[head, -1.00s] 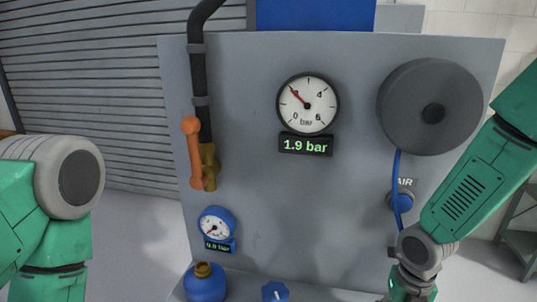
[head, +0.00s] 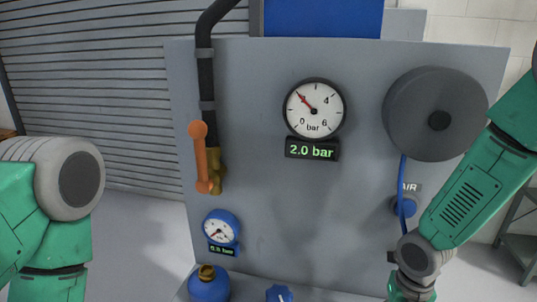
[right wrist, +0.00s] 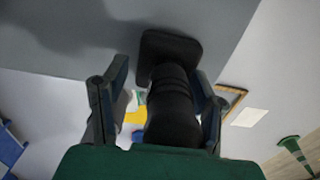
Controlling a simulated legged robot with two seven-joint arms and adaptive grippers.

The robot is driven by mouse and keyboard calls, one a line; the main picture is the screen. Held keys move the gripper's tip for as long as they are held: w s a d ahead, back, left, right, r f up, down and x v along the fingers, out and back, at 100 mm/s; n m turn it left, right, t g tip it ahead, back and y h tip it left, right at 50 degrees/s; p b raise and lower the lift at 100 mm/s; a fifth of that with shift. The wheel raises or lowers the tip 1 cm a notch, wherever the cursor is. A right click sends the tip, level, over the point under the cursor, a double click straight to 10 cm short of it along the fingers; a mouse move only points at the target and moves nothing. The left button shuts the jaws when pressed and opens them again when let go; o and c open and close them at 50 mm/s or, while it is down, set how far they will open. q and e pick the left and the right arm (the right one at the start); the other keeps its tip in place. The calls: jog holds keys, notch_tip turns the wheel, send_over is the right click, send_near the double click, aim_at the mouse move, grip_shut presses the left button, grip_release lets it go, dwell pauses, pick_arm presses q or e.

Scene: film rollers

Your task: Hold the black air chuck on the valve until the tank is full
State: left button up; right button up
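My right gripper shows in the right wrist view (right wrist: 158,95), its two fingers on either side of the black air chuck (right wrist: 172,105). The fingers look closed on its dark ribbed body, though a gap shows at the left finger. The chuck's broad end points away from the palm. In the head view only the upper part of that hand shows, low at the right, and the chuck is hidden. A blue tank (head: 209,285) with a brass neck stands low at the left, cut off below. No valve contact is visible. My left gripper is out of view.
The grey panel (head: 290,220) carries a large gauge (head: 313,109), a display (head: 312,150) reading 2.0 bar, and a small blue gauge (head: 221,230). A hose reel (head: 420,115) feeds a blue hose (head: 403,185) down beside my right arm. An orange lever (head: 201,158) and blue knob (head: 279,293) stick out.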

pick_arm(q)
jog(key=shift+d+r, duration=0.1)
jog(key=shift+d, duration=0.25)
pick_arm(e)
jog(key=shift+d+f, duration=0.1)
jog(key=shift+d, duration=0.1)
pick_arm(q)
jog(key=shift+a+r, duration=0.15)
pick_arm(e)
jog(key=shift+a, duration=0.1)
jog(key=shift+p, duration=0.3)
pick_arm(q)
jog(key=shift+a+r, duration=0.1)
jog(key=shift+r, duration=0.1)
pick_arm(e)
jog(key=shift+d, duration=0.2)
grip_shut()
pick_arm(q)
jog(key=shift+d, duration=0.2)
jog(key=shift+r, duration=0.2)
pick_arm(e)
jog(key=shift+r, duration=0.25)
